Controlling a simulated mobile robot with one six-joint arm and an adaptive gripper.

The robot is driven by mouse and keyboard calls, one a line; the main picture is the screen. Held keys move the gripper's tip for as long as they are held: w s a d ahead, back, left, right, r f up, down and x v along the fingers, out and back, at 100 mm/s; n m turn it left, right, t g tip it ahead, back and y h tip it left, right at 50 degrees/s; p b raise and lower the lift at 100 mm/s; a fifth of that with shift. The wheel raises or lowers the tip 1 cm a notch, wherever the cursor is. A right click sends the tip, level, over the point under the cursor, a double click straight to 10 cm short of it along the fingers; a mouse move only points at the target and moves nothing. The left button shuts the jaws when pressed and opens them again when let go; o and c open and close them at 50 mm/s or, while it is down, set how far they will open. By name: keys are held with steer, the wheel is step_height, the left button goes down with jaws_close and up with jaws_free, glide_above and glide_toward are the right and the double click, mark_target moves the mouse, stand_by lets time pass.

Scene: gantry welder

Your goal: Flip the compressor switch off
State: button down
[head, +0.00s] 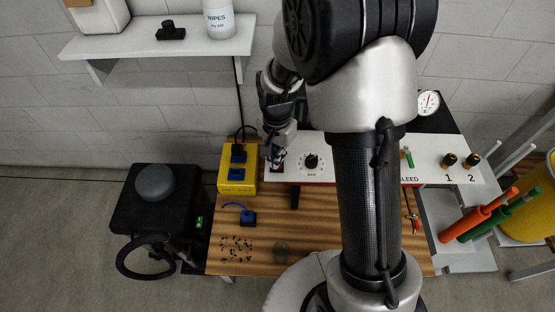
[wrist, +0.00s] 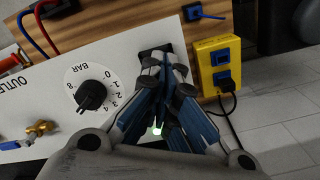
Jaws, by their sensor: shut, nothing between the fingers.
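A small dark switch with some red (head: 277,168) sits at the left end of the white panel, left of the BAR dial. In the wrist view a dark switch housing (wrist: 154,49) shows at the panel edge, partly hidden by my fingers. My gripper (head: 276,158) is shut and empty, pointing down with its fingertips right at this switch. The closed fingertips (wrist: 168,62) overlap the housing in the wrist view; I cannot tell whether they touch it. The switch's position is hidden. No label for it is readable.
The BAR dial (head: 311,162) is close to the right of my gripper. A yellow socket box (head: 237,170) with blue plugs stands close to the left. A black unit with a grey dome (head: 155,182) and green-lit switch (head: 199,222) is further left. A shelf (head: 160,40) is above.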

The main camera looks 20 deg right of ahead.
steer(key=shift+f, duration=0.25)
steer(key=shift+r, duration=0.1)
steer(key=shift+r+p, duration=2.8)
steer(key=shift+r, duration=0.7)
steer(key=s+r+n+t, duration=0.15)
steer(key=s+r, duration=0.25)
steer(key=r, duration=0.4)
steer(key=s+r+n+t, duration=0.1)
steer(key=s+r+n, duration=0.2)
steer(key=s+r, duration=0.35)
steer(key=s+r+n+t, duration=0.2)
steer(key=s+r+n, duration=0.3)
steer(key=s, duration=0.6)
steer(key=shift+r, duration=0.8)
